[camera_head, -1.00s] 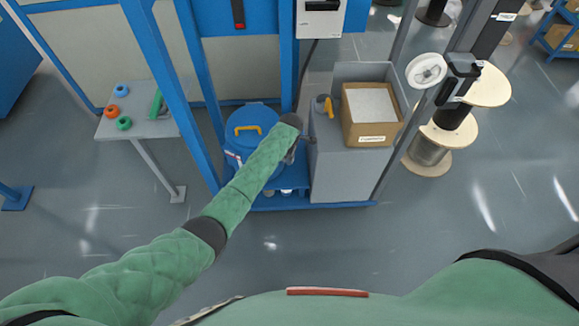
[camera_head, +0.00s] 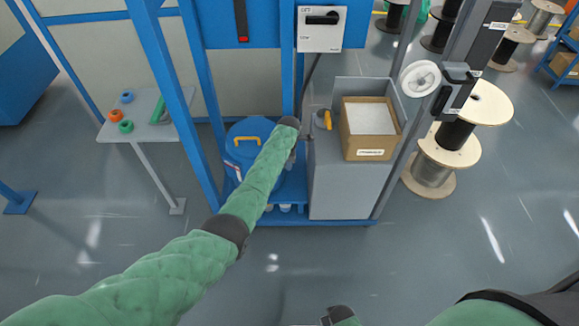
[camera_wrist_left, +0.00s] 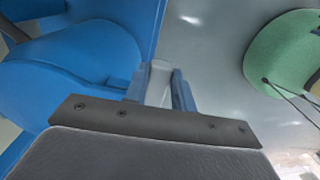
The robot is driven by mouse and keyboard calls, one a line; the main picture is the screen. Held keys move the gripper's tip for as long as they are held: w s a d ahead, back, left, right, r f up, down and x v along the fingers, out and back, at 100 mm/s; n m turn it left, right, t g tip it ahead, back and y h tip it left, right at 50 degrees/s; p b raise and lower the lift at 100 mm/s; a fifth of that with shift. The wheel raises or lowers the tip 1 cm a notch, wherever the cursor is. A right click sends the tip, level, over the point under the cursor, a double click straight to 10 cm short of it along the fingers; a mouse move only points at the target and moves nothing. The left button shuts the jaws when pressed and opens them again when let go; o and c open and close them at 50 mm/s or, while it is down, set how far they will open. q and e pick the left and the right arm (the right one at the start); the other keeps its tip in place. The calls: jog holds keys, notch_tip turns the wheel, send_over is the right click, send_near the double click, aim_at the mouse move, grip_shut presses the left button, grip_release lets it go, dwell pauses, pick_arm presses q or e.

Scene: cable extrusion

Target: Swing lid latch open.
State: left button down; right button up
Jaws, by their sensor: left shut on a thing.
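The blue drum (camera_head: 238,165) stands inside the blue frame, with a yellow handle (camera_head: 247,140) on its round lid (camera_head: 246,130). My left arm reaches across the drum's right side. My left gripper (camera_head: 304,137) is at the drum's right, beside the grey cabinet, and mostly hidden behind my wrist. In the left wrist view its blue fingers (camera_wrist_left: 160,88) are shut on a pale grey lever (camera_wrist_left: 159,78), apparently the lid latch. Blue surfaces (camera_wrist_left: 60,95), apparently the drum, fill the left of that view. How far the latch is swung cannot be told.
The grey cabinet (camera_head: 340,185) with an open cardboard box (camera_head: 367,145) stands close right of my left gripper. Blue posts (camera_head: 165,90) rise left of the drum. A small table (camera_head: 140,130) with coloured rings is further left. Cable spools (camera_head: 448,150) stand right. The front floor is clear.

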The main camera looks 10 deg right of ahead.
jog(key=shift+r, duration=0.25)
pick_arm(q)
jog(key=c, duration=1.2)
grip_release()
pick_arm(e)
jog(key=shift+w, duration=0.1)
pick_arm(q)
jog(key=shift+o, duration=0.2)
jog(key=shift+r, duration=0.1)
jog(key=shift+w+r, duration=0.1)
jog(key=shift+r, duration=0.5)
notch_tip(320, 180, up, 6)
jog(key=shift+f+b, duration=0.2)
jog(key=shift+b, duration=0.5)
jog(key=shift+r, duration=0.4)
pick_arm(e)
jog(key=r, duration=0.1)
jog(key=a+r, duration=0.1)
jog(key=r, duration=0.1)
jog(key=shift+a+r, duration=0.1)
jog(key=shift+a, duration=0.1)
